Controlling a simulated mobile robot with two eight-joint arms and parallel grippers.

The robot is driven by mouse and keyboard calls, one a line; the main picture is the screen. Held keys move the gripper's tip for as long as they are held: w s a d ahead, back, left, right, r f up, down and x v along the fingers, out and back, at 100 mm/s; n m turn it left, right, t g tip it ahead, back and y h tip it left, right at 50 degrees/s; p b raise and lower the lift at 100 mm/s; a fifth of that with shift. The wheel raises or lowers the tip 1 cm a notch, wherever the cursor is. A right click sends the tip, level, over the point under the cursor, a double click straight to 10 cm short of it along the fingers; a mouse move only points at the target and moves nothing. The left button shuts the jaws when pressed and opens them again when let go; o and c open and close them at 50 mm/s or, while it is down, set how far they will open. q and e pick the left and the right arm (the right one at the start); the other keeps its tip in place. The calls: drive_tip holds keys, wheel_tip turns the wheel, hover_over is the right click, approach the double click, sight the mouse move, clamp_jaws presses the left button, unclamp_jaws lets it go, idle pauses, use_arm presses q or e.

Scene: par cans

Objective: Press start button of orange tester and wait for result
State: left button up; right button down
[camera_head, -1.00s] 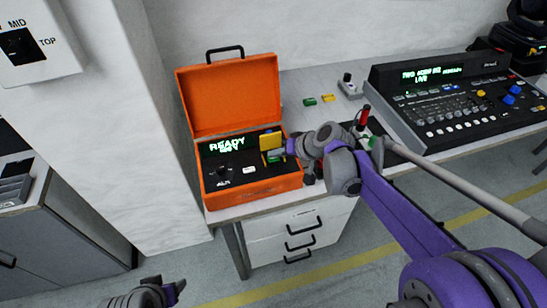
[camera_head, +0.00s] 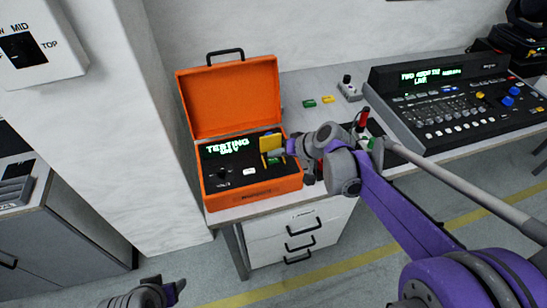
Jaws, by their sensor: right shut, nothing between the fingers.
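The orange tester (camera_head: 244,192) stands open on the bench, its lid tilted up at the back. Its display (camera_head: 230,147) reads "TESTING" in green, with a smaller line below. A green button (camera_head: 273,161) shows on its panel at the right, beside a yellow part (camera_head: 271,143). A white button (camera_head: 249,171) and a dark knob (camera_head: 222,172) are on the panel too. My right gripper (camera_head: 287,150) is shut and empty over the panel's right side, close to the green button; I cannot tell whether it touches. My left gripper (camera_head: 176,289) is low at the bottom left, away from the bench; its fingers are unclear.
A control console (camera_head: 450,100) with knobs and a green display stands at the bench's right. Drawers (camera_head: 297,232) are under the bench. A wall box (camera_head: 42,40) hangs top left.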

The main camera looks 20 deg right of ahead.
sight(276, 164)
drive_tip(key=shift+r, duration=0.25)
wheel_tip(276, 164, up, 5)
drive_tip(key=p, duration=0.3)
drive_tip(key=shift+f+p, duration=0.1)
drive_tip(key=shift+p, duration=0.25)
idle(0.4)
drive_tip(key=shift+s, duration=0.1)
drive_tip(key=s+d+f+g+h+p, duration=0.1)
drive_tip(key=s+h, duration=0.1)
drive_tip(key=s, duration=1.1)
drive_tip(key=s+d+f+n+h+p, duration=0.1)
drive_tip(key=s+f+h, duration=0.1)
drive_tip(key=s, duration=1)
drive_tip(key=shift+s+d+f+g+h, duration=0.2)
drive_tip(key=shift+s+f+g+h, duration=0.15)
drive_tip(key=shift+h, duration=0.45)
idle(2.3)
